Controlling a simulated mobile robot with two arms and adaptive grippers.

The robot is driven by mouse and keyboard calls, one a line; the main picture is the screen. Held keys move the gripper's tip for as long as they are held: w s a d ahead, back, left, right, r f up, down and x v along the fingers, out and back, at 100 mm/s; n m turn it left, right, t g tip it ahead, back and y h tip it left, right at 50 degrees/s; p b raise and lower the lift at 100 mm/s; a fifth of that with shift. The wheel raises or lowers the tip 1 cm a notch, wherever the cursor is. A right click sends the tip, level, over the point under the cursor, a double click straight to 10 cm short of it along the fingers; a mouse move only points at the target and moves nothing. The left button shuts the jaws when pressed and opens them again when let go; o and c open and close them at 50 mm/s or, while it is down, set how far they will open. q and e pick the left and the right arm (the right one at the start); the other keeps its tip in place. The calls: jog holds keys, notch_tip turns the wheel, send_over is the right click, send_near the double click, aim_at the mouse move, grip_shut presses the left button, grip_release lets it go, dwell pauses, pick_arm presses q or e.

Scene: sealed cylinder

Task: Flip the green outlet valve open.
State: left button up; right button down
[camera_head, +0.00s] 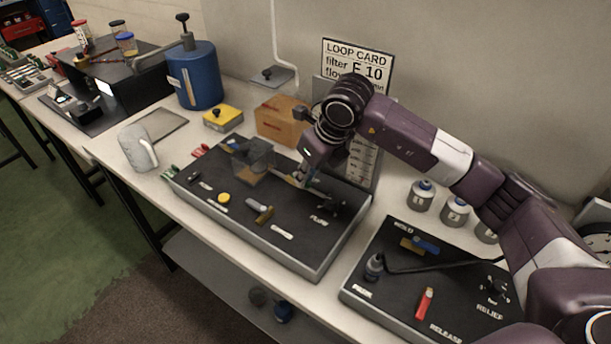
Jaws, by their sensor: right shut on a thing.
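The black flow panel (215,210) lies on the bench in the middle of the view. My right gripper (301,177) reaches down to its back right part, left of the FLOW label. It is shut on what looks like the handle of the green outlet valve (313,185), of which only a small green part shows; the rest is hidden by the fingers. I cannot tell the handle's angle. A brass fitting lies beside the fingertips. My left gripper is not in view.
A clear box (253,158) stands on the panel just left of the gripper. A wooden block (281,120) and the loop card (357,62) are behind. A second panel (395,300) with a red RELEASE lever (425,302) and several weights are at right.

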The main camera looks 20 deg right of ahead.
jog(key=shift+w+d+f+n+b, duration=0.2)
jog(key=shift+d+n+b, duration=0.1)
jog(key=shift+n+b, duration=0.45)
jog(key=shift+r+n+y+b, duration=0.2)
jog(key=shift+n+y+b, duration=0.2)
jog(key=shift+n, duration=0.25)
jog(key=shift+d, duration=0.1)
jog(key=shift+r, duration=0.1)
jog(key=c, duration=2)
grip_release()
jog(key=shift+g, duration=0.3)
